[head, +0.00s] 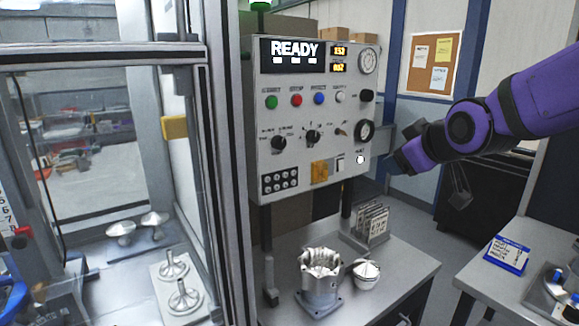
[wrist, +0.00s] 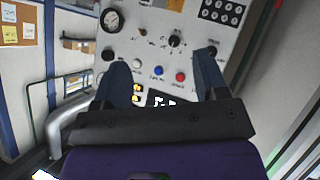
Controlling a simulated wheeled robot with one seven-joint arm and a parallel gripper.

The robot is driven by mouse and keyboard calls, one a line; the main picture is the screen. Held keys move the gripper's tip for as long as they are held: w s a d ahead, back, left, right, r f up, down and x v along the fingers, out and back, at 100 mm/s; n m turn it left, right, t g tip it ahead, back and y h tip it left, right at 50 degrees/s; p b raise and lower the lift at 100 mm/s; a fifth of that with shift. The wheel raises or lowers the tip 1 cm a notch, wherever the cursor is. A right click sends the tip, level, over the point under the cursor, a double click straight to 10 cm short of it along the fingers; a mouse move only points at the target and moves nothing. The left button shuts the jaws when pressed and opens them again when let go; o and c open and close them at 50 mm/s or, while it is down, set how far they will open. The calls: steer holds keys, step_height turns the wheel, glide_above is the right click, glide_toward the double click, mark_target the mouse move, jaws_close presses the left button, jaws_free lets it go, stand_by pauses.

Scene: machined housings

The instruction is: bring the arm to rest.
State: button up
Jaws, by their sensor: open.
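My arm (head: 495,112) is purple and reaches in from the right in the head view. My gripper (head: 398,162) is at the right of the control panel (head: 290,170), seemingly in front of it; the exact gap cannot be told. In the wrist view my gripper (wrist: 163,74) shows two blue fingers spread apart with nothing held between them. The panel (wrist: 195,15) appears upside down beyond the fingers, with its buttons, knobs and a gauge. The panel display reads READY in the head view.
A bench (head: 400,262) below the panel holds a machined housing (head: 320,283), a small metal part (head: 366,274) and a rack of plates (head: 371,222). A glazed enclosure (head: 222,180) stands at left. A second table (head: 484,285) with a blue sign (head: 507,254) is at right.

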steer(key=s+d+f+m+g+h, duration=0.1)
steer(key=s+d+m+g, duration=0.2)
steer(key=s, duration=0.9)
steer(key=s+d+m+g+h, duration=0.1)
steer(key=s+d+m+g, duration=0.2)
steer(key=s, duration=0.9)
steer(key=shift+d+f+m, duration=0.4)
steer(key=shift+d+m, duration=0.55)
steer(key=shift+m, duration=0.05)
